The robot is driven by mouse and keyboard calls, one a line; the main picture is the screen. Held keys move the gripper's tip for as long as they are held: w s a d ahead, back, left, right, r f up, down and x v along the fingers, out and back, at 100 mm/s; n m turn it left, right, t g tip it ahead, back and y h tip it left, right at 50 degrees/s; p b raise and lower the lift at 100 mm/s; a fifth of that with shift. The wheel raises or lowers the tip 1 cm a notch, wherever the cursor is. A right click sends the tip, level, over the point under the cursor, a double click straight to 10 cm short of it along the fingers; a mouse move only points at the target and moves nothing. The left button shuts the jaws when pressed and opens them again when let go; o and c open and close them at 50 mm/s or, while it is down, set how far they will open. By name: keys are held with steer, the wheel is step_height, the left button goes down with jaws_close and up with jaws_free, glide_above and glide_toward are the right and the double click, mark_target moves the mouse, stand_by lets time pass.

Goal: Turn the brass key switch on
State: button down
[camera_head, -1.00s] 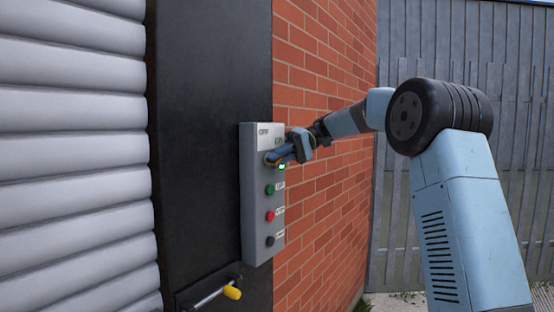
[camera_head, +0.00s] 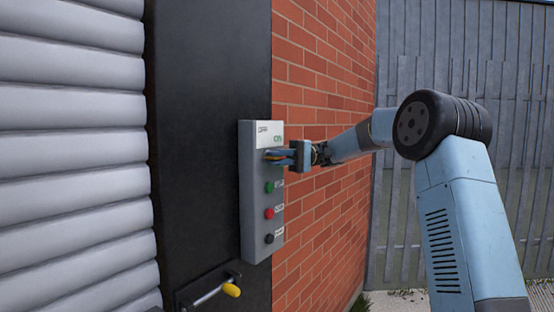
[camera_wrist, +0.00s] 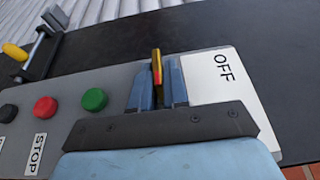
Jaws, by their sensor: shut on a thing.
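A grey control box (camera_head: 258,215) is mounted on the dark panel. The brass key (camera_wrist: 157,67) shows in the wrist view as a thin gold and red piece between the two blue fingers of my gripper (camera_wrist: 159,80). In the head view my gripper (camera_head: 275,155) reaches the upper part of the box from the right, its fingers roughly level. It is shut on the key. An OFF label (camera_wrist: 222,66) is beside the key in the wrist view. A green ON label (camera_head: 277,138) shows above my gripper in the head view. The key's base is hidden by the fingers.
A green button (camera_head: 269,187), a red button (camera_head: 269,213) and a black button (camera_head: 269,239) are below on the box. A yellow-ended handle (camera_head: 231,290) sticks out lower down. A brick wall (camera_head: 320,90) is to the right, a rolling shutter (camera_head: 75,150) to the left.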

steer(key=shift+w+d+f, duration=0.1)
steer(key=shift+f, duration=0.1)
steer(key=c, duration=1.4)
jaws_free()
steer(key=shift+o, duration=0.9)
steer(key=shift+r, duration=0.1)
steer(key=v, duration=1.4)
steer(key=shift+w, duration=0.1)
